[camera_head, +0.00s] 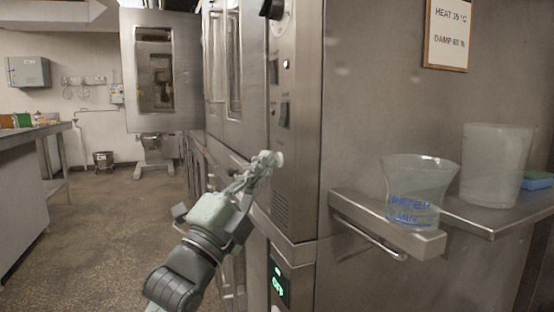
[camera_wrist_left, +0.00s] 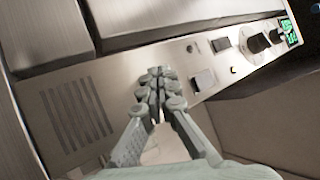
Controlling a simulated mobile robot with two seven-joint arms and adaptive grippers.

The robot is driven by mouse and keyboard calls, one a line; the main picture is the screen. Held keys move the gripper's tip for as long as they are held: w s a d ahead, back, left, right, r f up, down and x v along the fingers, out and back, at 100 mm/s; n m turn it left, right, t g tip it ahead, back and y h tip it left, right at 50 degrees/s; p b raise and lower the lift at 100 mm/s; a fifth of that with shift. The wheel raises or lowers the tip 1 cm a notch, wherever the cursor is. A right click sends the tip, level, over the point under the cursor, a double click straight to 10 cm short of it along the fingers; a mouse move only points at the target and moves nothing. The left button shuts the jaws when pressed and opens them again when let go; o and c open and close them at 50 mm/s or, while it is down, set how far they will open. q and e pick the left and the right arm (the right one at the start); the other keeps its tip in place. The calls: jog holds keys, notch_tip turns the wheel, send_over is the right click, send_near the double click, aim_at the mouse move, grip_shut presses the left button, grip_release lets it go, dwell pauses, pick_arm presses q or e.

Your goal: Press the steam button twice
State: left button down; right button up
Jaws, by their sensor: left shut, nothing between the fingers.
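The oven's steel control panel (camera_head: 290,150) stands upright in the middle of the head view. It carries a dark rocker-like button (camera_head: 284,113), a smaller switch (camera_head: 273,72) above it and a knob (camera_head: 272,8) at the top. No label is readable, so I cannot tell which is the steam button. My left gripper (camera_head: 270,159) is shut and empty, below the rocker-like button. Its fingertips (camera_wrist_left: 153,78) are beside the pale button; contact is unclear. My right gripper is out of view.
A steel shelf (camera_head: 490,219) on the right holds a measuring jug (camera_head: 418,180), a clear container (camera_head: 494,165) and a blue sponge (camera_head: 537,181). A vent grille (camera_wrist_left: 77,114) lies left of the fingers in the wrist view. A green OFF display (camera_head: 279,285) sits low on the cabinet.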

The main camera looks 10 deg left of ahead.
pick_arm(q)
jog(key=shift+w+d, duration=0.1)
jog(key=shift+d, duration=0.1)
jog(key=shift+a, duration=0.1)
dwell(0.4)
jog(key=shift+s+a, duration=0.45)
jog(key=shift+a, duration=0.1)
jog(key=shift+s+a, duration=0.7)
jog(key=shift+a, duration=0.35)
jog(key=shift+s+a, duration=0.7)
jog(key=shift+a, duration=0.35)
